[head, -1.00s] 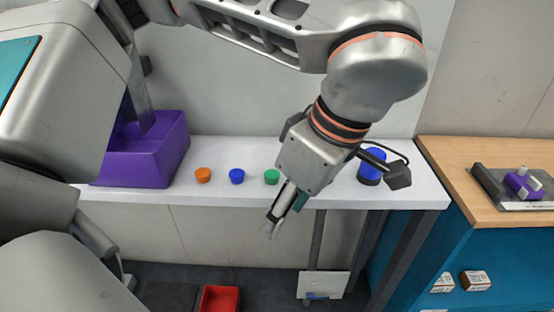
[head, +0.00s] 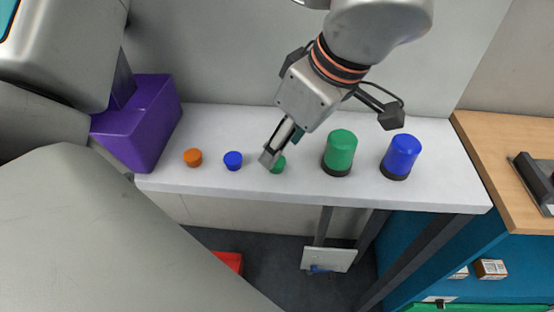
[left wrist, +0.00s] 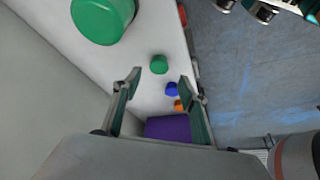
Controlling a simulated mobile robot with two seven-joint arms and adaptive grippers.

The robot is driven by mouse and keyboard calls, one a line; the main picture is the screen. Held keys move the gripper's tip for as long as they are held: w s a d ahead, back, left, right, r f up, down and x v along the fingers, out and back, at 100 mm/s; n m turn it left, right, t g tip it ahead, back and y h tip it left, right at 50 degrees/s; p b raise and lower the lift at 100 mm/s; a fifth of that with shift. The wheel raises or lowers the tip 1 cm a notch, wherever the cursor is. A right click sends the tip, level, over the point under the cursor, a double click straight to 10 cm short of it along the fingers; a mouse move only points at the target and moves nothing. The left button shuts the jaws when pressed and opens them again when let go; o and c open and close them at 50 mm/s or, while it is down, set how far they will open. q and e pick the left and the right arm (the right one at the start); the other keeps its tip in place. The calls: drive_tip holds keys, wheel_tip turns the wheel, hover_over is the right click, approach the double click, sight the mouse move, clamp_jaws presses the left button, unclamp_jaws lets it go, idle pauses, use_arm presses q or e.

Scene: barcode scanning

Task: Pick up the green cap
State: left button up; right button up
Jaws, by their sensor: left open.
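The small green cap (head: 279,166) lies on the white table in the head view, partly hidden by my left gripper (head: 270,156). In the left wrist view the green cap (left wrist: 158,64) shows whole, just beyond the gap between the two open fingers (left wrist: 160,80). My left gripper is empty and appears above and beside the cap; I cannot tell its exact height. My right gripper is not seen.
A blue cap (head: 233,160) and an orange cap (head: 193,157) lie left of the green one. A purple bin (head: 150,125) stands at the left end. A green-topped jar (head: 340,150) and a blue-topped jar (head: 402,155) stand upright to the right.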

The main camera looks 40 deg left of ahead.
sight(278, 161)
use_arm(q)
drive_tip(key=x, duration=0.5)
drive_tip(key=shift+w+d+b, duration=0.1)
drive_tip(key=shift+d+b, duration=0.1)
drive_tip(key=shift+b, duration=0.2)
drive_tip(key=c, duration=0.8)
drive_tip(key=shift+c, duration=0.2)
